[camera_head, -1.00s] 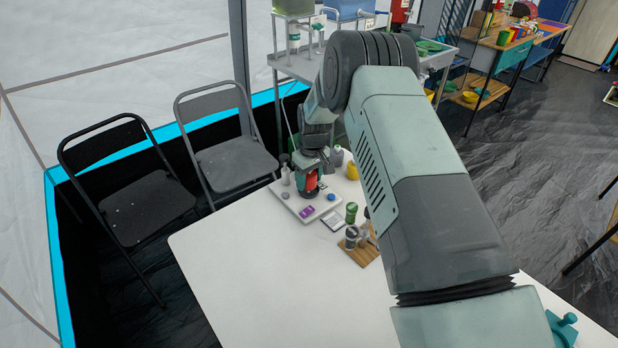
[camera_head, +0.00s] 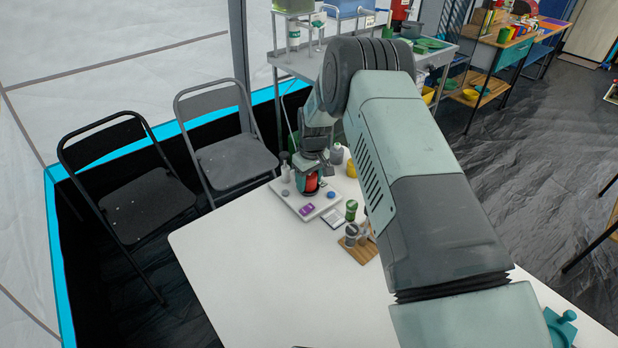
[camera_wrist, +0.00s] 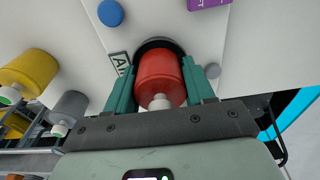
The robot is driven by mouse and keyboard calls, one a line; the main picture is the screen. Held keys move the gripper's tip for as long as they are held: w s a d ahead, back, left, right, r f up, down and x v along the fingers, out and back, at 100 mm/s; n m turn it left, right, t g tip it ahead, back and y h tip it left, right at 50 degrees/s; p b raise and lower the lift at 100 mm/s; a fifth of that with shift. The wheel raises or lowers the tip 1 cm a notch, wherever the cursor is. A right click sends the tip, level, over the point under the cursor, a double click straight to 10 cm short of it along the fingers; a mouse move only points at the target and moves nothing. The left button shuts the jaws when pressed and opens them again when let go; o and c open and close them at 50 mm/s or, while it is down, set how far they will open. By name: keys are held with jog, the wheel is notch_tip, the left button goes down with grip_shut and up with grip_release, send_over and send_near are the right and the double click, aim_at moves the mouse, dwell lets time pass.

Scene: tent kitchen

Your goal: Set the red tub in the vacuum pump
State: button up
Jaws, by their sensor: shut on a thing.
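The red tub (camera_wrist: 160,75) is between the two teal fingers of my gripper (camera_wrist: 158,85) in the wrist view, and the fingers are shut on it. In the head view the tub (camera_head: 310,182) is partly covered by my gripper (camera_head: 311,172). The vacuum pump (camera_head: 309,211) is a pale flat unit on the table with coloured buttons. The tub is over a dark round seat (camera_wrist: 158,44) on the pump, whose edge shows behind it. I cannot tell whether the tub touches the bottom of the seat.
A yellow bottle (camera_wrist: 31,72) and a grey bottle (camera_wrist: 68,108) stand nearby. A green jar (camera_head: 351,210) and a wooden board (camera_head: 352,253) stand nearer. The table's left part (camera_head: 260,285) is clear.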

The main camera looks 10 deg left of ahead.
aim_at(312, 176)
jog(key=o, duration=0.5)
jog(key=shift+s+d+r, duration=0.1)
jog(key=shift+s+r, duration=0.05)
jog(key=shift+r, duration=1.65)
jog(key=shift+s+d+r, duration=0.1)
jog(key=shift+d+r, duration=0.05)
jog(key=shift+r, duration=1.7)
jog(key=shift+s+d+r, duration=0.1)
jog(key=shift+s+r, duration=0.05)
jog(key=shift+r, duration=1.65)
